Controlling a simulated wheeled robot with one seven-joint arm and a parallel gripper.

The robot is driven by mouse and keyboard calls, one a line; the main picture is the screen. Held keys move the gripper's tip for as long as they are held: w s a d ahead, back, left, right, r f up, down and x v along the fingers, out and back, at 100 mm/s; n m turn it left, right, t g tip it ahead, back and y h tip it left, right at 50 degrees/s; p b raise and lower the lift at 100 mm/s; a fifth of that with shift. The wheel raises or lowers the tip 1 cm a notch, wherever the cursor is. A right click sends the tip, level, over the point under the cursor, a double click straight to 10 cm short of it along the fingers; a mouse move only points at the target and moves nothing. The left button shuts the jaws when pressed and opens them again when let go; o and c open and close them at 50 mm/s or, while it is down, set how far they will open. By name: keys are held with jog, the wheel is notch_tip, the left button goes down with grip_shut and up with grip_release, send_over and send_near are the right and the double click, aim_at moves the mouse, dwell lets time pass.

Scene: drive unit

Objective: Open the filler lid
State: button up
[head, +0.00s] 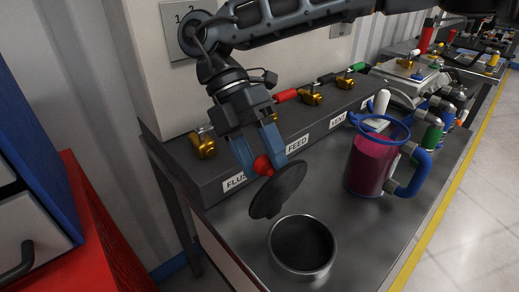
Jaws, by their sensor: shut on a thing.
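My gripper (261,157) is shut on the red knob (263,166) of a dark round lid (278,192). The lid is tilted steeply, above and to the left of an open metal cylinder (301,265) on the table. The cylinder's round mouth shows dark inside. The lid appears apart from the cylinder's rim, with its lower edge near the rim's left side. Whether a hinge joins them cannot be seen.
A jug of pink liquid (368,165) with a blue handle stands on the metal table (345,225) to the right. Behind is a dark valve panel (210,175) labelled FEED and VENT, with brass valves (311,95). A red cabinet (100,235) stands at the left.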

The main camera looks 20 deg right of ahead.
jog(key=shift+d+f, duration=0.2)
jog(key=shift+f, duration=0.85)
jog(key=o, duration=1.3)
jog(key=shift+w, duration=0.15)
jog(key=shift+c, duration=0.4)
jog(key=shift+r, duration=0.1)
jog(key=shift+c, duration=0.5)
jog(key=shift+w+r, duration=0.1)
jog(key=shift+r, duration=0.05)
jog(key=v, duration=0.8)
jog(key=shift+r, duration=0.15)
jog(key=shift+s, duration=0.25)
